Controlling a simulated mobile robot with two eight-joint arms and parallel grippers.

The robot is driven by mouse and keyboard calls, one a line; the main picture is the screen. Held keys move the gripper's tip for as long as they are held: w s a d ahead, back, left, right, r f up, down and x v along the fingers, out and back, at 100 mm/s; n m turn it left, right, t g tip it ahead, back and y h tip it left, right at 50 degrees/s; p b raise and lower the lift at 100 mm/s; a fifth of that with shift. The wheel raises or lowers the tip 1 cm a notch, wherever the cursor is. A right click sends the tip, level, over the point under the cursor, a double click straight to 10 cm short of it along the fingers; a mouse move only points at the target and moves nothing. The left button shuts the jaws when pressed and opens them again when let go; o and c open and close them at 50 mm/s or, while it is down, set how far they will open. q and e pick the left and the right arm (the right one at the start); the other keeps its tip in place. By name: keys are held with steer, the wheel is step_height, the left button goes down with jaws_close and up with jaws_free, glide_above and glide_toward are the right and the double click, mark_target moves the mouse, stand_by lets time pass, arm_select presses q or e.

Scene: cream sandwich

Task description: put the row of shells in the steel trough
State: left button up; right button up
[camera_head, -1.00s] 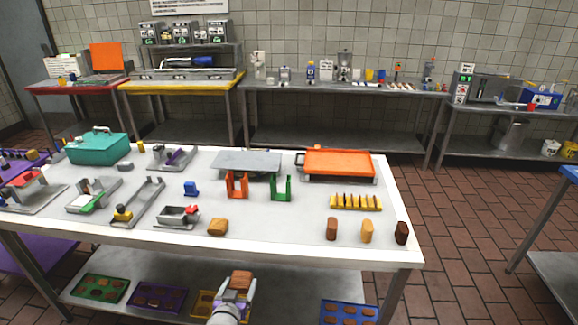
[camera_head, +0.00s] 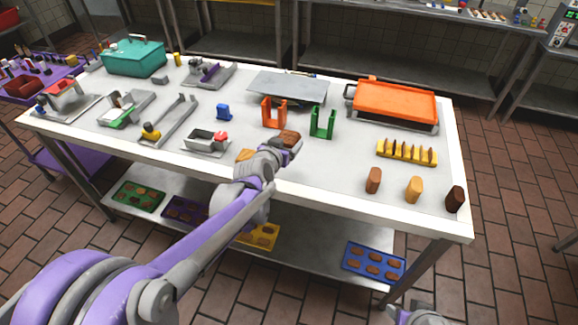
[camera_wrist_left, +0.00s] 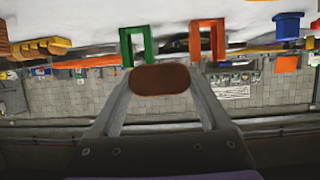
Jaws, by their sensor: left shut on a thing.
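My left gripper (camera_head: 284,142) is shut on a brown block, the row of shells (camera_head: 290,137), and holds it over the front part of the white table. In the left wrist view the block (camera_wrist_left: 160,79) sits between both fingertips. Its separate shells cannot be made out. A long, narrow steel trough (camera_head: 175,121) with a yellow part at its near end lies left of the gripper. A shorter steel tray (camera_head: 203,142) with a red part is nearer; I cannot tell for certain which one the task means. Part of my right gripper (camera_head: 415,316) shows at the bottom edge, its fingers unclear.
An orange U-shaped stand (camera_head: 274,114) and a green one (camera_head: 322,123) stand just beyond the held block. A golden block (camera_head: 244,155) is partly hidden by my left arm. A yellow rack (camera_head: 407,153) and three upright blocks, one (camera_head: 373,180) brown, stand at right.

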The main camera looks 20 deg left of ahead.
mark_target(287, 171)
arm_select(q)
step_height(287, 171, down, 10)
steer(key=shift+r+b, duration=0.1)
steer(key=shift+b, duration=0.4)
steer(key=shift+f, duration=0.2)
steer(key=o, duration=1.2)
